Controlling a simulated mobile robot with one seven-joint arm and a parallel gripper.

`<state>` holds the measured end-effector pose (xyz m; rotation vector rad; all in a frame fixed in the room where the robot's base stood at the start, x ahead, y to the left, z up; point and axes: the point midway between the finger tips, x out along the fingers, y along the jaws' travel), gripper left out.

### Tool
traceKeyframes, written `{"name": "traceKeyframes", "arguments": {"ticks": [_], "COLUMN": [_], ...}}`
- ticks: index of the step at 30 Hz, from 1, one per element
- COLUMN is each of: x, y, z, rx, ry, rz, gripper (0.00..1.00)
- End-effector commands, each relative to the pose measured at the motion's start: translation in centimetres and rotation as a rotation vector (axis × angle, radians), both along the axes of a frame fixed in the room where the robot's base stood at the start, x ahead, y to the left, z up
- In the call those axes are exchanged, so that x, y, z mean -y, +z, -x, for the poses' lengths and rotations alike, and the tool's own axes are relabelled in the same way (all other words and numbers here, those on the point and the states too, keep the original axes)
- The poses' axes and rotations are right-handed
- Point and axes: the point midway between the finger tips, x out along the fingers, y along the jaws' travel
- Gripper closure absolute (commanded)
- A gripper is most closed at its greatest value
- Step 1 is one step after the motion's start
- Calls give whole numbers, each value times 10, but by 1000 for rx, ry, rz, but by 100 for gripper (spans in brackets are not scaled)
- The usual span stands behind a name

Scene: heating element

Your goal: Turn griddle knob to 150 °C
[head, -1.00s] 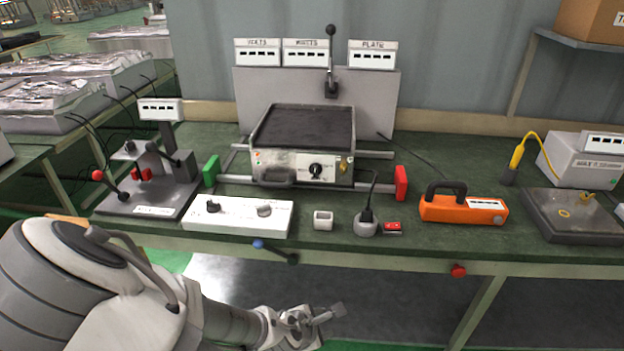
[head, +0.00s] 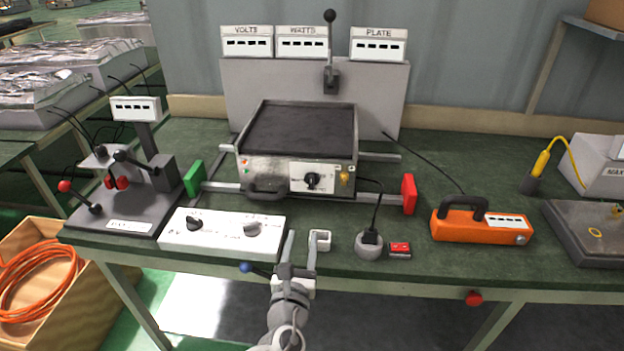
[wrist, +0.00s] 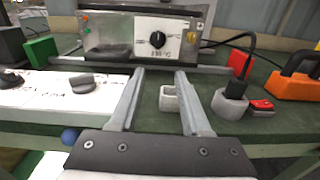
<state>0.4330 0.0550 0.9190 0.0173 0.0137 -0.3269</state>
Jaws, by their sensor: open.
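The griddle (head: 298,130) is a metal box with a dark flat plate, standing on rails at the back middle of the bench. Its black knob (head: 312,181) sits on a white dial panel on the front face. The knob also shows in the wrist view (wrist: 159,39), above and beyond the fingertips; its dial markings are too small to read surely. My gripper (head: 301,238) is open and empty at the front edge of the bench, short of the griddle and below the knob. In the wrist view its two fingers (wrist: 159,75) point toward the griddle front.
A white box with two knobs (head: 222,246) lies left of my gripper. A small white square cup (head: 319,241) is close by the right finger. A grey socket with a plug (head: 369,246) and a red switch (head: 400,249) stand farther right. A blue-tipped lever (head: 246,267) sticks out at the bench front.

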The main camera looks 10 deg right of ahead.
Motion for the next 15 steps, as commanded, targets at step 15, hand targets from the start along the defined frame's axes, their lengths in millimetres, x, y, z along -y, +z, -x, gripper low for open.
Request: {"name": "traceKeyframes", "arguments": {"ticks": [15], "x": [8], "y": [-2], "z": [-31], "rx": [13], "ry": [9], "rz": [15], "gripper": [52]}}
